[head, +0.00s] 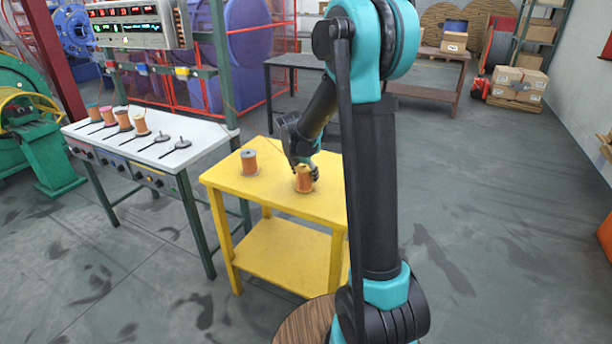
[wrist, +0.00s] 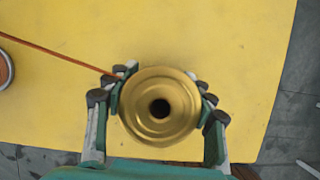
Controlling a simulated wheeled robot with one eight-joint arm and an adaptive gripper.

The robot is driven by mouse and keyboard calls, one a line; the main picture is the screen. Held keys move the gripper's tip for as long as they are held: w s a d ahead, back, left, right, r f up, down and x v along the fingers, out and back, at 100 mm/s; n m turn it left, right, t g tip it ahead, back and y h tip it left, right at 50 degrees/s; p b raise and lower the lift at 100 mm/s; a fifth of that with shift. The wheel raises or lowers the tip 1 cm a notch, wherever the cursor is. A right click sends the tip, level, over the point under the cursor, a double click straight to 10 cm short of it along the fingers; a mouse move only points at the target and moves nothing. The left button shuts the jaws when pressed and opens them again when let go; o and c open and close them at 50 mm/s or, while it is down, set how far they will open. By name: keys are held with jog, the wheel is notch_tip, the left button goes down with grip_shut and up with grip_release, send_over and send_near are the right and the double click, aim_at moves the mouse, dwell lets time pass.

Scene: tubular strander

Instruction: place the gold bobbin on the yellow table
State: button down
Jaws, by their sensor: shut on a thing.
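The gold bobbin (head: 304,180) is at the yellow table (head: 235,184), toward the right part of its top, with orange-brown winding below a gold flange. In the wrist view its round gold end (wrist: 160,106) with a dark centre hole faces the camera. My gripper (head: 306,168) is around the bobbin, with its fingers (wrist: 160,100) closed on both sides of it. The bobbin looks upright. I cannot tell whether its base touches the tabletop. The yellow tabletop (wrist: 200,30) fills most of the wrist view.
Another bobbin (head: 249,162) with a grey top stands on the yellow table to the left. A white bench (head: 150,137) further left holds several bobbins and empty spindles. A brown wooden stand (head: 430,88) is behind. The front left of the yellow tabletop is clear.

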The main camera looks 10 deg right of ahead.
jog(key=shift+f, duration=0.1)
jog(key=c, duration=0.6)
grip_release()
jog(key=shift+o, duration=0.2)
jog(key=v, duration=1.1)
jog(key=shift+a+r, duration=0.1)
jog(key=shift+r, duration=0.3)
jog(key=shift+s+r, duration=0.1)
jog(key=shift+s, duration=0.15)
jog(key=s+d+f+m+y, duration=0.1)
jog(key=s+f+m, duration=0.3)
jog(key=s+m, duration=0.5)
jog(key=s+d+f+m+y, duration=0.1)
jog(key=s+d+f+m, duration=0.2)
jog(key=s+m, duration=0.6)
jog(key=s+d+f+m, duration=0.2)
jog(key=s+f+m, duration=0.4)
jog(key=s+m, duration=0.3)
jog(key=shift+f+m+t+y, duration=0.2)
jog(key=shift+m+t+y, duration=0.15)
jog(key=shift+m, duration=0.25)
